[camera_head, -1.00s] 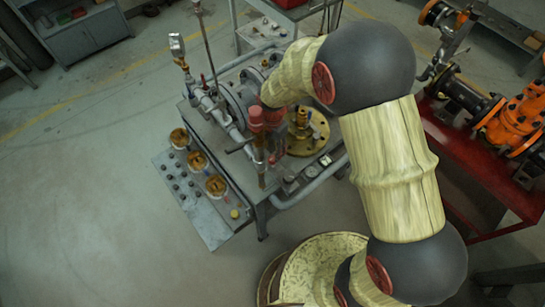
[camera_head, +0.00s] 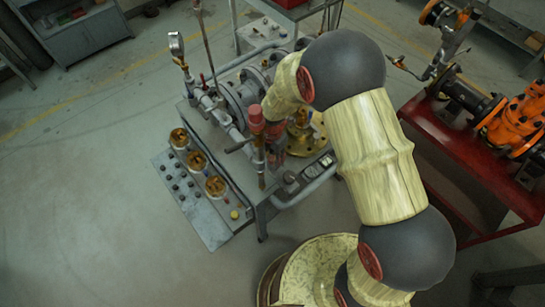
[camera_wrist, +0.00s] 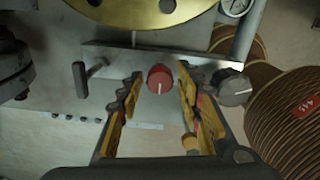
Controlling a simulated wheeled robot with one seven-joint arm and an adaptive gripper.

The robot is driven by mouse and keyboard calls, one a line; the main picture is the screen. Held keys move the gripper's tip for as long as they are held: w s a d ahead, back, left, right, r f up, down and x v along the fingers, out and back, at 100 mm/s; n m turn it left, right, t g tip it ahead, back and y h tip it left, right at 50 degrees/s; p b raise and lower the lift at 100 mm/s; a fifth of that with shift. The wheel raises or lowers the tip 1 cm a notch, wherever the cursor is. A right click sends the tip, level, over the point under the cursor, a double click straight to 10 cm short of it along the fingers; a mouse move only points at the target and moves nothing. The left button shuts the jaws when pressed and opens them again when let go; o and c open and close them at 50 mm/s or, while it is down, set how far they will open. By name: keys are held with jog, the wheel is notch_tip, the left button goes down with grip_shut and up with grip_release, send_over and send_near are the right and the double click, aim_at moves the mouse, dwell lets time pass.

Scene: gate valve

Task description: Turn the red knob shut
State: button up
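The red knob (camera_wrist: 160,76) shows in the wrist view on a grey panel edge, with a pale pointer line on its face running roughly up and down. My gripper (camera_wrist: 159,84) is open, with its two yellow-lined fingers one on each side of the knob. Small gaps seem to show between the fingers and the knob; how deep the fingertips reach is hard to tell. In the head view my arm covers the area, and I cannot make out the knob or the fingers there.
A red bench (camera_head: 470,155) stands right of my arm; floor at left is clear.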

grip_shut()
jog(key=shift+m, duration=0.3)
jog(key=m, duration=0.9)
jog(key=shift+p, duration=0.35)
jog(key=m, duration=0.4)
jog(key=shift+m, duration=2.1)
